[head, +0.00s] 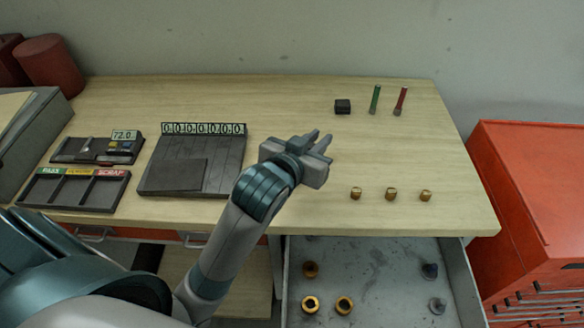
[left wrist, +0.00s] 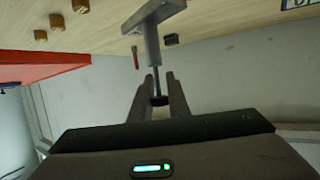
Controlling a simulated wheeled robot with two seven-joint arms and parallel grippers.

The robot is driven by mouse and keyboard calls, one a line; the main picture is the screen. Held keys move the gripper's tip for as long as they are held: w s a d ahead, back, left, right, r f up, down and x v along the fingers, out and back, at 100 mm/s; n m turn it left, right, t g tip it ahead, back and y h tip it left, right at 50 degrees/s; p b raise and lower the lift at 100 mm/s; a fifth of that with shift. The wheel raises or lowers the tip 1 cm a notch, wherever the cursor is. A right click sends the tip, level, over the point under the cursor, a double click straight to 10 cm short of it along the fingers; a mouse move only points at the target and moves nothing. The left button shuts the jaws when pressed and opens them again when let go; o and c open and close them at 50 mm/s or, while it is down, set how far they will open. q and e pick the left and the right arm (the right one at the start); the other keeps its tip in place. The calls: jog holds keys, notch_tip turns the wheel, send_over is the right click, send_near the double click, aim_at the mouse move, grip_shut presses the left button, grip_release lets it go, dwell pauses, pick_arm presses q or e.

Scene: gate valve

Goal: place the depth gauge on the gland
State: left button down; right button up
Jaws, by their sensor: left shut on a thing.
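My left gripper (head: 322,145) is over the middle of the wooden table, to the right of the slanted grey board. In the left wrist view the left gripper (left wrist: 157,88) is shut on the thin dark rod of a grey T-shaped tool, which looks like the depth gauge (left wrist: 152,42). Its crossbar points away from the fingers. In the head view I cannot separate the gauge from the hand. Three small brass pieces stand on the table, at left (head: 355,193), middle (head: 390,194) and right (head: 425,195). I cannot tell which thing is the gland. My right gripper is out of view.
A black block (head: 342,106), a green pin (head: 375,99) and a red pin (head: 400,101) stand at the back. An open grey drawer (head: 380,262) below the front edge holds brass rings and grey plugs. A three-part tray (head: 80,172) lies left; a red cabinet (head: 530,190) stands right.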

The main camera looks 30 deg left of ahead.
pick_arm(q)
jog(key=w+d+r+m+g+h+b, duration=0.1)
jog(key=w+d+r+m+g+h, duration=0.2)
jog(key=w+d+r+m+h, duration=0.3)
jog(key=shift+d+r+m+g+h+b, duration=0.4)
jog(key=shift+d+r+m+h, duration=0.3)
jog(key=shift+r+m+h, duration=0.8)
jog(key=shift+f+h, duration=0.3)
jog(key=shift+f, duration=0.15)
jog(key=s+a+f+p, duration=0.3)
jog(key=a+f, duration=0.4)
jog(key=a, duration=0.3)
jog(key=shift+s+a, duration=0.4)
jog(key=shift+s, duration=0.3)
